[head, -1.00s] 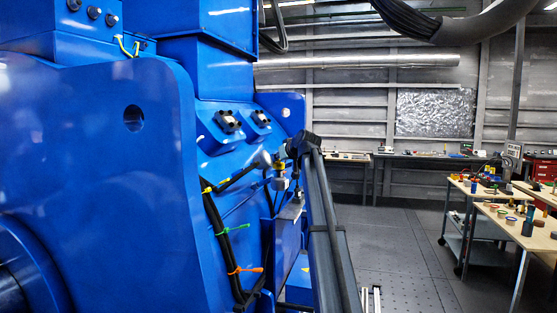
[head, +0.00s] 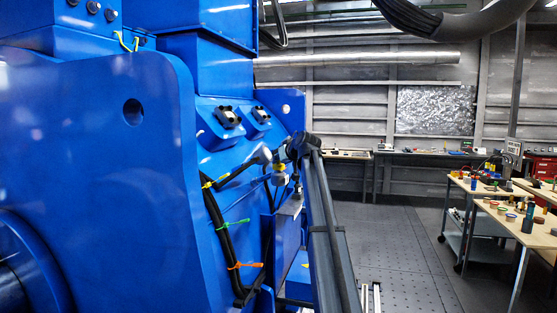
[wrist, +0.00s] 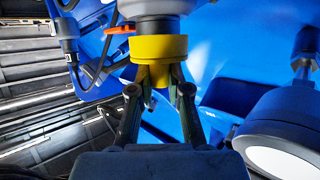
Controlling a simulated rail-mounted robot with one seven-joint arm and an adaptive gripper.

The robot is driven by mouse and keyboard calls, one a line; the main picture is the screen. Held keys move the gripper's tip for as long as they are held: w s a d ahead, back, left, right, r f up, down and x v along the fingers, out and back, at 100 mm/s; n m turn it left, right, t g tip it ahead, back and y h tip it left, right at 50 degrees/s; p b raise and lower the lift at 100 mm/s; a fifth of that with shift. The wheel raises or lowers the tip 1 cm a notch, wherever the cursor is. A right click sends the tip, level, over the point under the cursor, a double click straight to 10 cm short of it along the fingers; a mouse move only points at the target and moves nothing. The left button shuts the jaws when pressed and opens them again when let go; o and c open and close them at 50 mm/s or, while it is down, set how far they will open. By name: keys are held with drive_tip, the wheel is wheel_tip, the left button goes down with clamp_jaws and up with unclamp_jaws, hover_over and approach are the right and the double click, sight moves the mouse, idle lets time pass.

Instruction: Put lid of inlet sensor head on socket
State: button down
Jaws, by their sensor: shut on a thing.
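In the wrist view my gripper (wrist: 158,92) is shut on a yellow lid (wrist: 158,48), with its two fingers on the narrower lower part. The lid's wide round rim lies directly in front of a pale grey cylindrical socket (wrist: 155,8) at the top edge. The two look lined up, but I cannot tell whether they touch. In the head view a small yellow part (head: 279,168) and grey sensor parts (head: 263,155) show beside my dark wrist. My fingers cannot be made out clearly there.
The large blue machine (head: 90,190) fills the left of the head view. Cables with green and orange ties (head: 248,266) run down its side. A round part with a white face (wrist: 285,160) is close at right in the wrist view. Workbenches (head: 485,187) stand far right, with open floor between.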

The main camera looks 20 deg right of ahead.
drive_tip(key=shift+f, duration=0.15)
drive_tip(key=c, duration=1)
unclamp_jaws()
drive_tip(key=shift+c, duration=0.2)
drive_tip(key=shift+s, duration=0.15)
drive_tip(key=a+v, duration=0.1)
drive_tip(key=v, duration=1)
drive_tip(key=shift+s+d, duration=0.4)
drive_tip(key=shift+d, duration=0.1)
